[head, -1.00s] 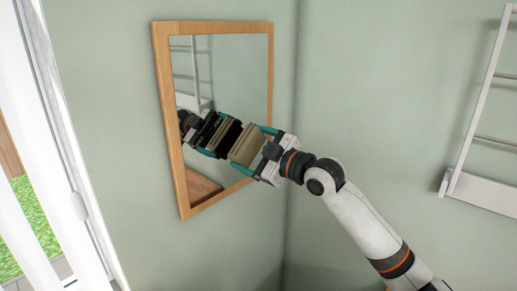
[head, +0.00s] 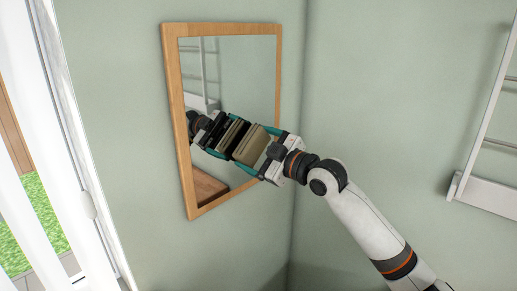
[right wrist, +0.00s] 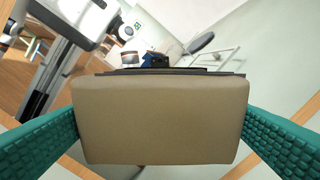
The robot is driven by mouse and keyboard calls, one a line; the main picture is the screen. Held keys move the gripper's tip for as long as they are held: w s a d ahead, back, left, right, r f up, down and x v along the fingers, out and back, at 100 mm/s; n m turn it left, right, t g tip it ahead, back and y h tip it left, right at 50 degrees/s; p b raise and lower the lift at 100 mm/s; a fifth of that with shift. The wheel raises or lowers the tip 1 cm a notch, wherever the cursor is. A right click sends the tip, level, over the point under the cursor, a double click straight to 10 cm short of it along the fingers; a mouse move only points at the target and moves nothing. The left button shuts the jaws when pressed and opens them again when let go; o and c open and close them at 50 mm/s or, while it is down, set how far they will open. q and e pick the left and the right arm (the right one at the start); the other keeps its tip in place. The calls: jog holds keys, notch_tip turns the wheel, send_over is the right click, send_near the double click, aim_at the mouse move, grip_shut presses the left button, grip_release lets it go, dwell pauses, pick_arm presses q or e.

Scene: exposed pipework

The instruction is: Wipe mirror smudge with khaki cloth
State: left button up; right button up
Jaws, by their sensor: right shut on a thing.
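The mirror (head: 245,75) hangs on the green wall in a wooden frame (head: 178,110). My right gripper (head: 263,153) is in front of its lower part. It is shut on the khaki cloth (head: 252,145), a folded block with its flat face toward the glass. The cloth fills the middle of the right wrist view (right wrist: 160,120), between the two teal fingers. The reflection of the gripper and cloth shows just left of the real ones; whether the cloth touches the glass I cannot tell. No smudge can be made out. My left gripper is not in view.
A white rack (head: 490,120) is fixed to the wall at the right. A white-framed door or window (head: 80,150) stands at the left, with grass beyond. The wall corner runs just right of the mirror.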

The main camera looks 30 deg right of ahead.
aim_at(264, 141)
jog(key=shift+w+a, duration=0.2)
jog(key=shift+w, duration=0.4)
jog(key=shift+d, duration=0.15)
jog(key=shift+w+d, duration=0.3)
jog(key=shift+d, duration=0.6)
jog(key=shift+w+d, duration=0.25)
jog(key=shift+d, duration=0.65)
jog(key=shift+w, duration=0.15)
jog(key=shift+s+a+r+p, duration=0.1)
jog(key=shift+s+a+p, duration=0.1)
jog(key=shift+a+p, duration=0.3)
jog(key=shift+s+a+p, duration=0.2)
jog(key=shift+a, duration=0.45)
jog(key=shift+s+a, duration=0.25)
jog(key=shift+a, duration=0.55)
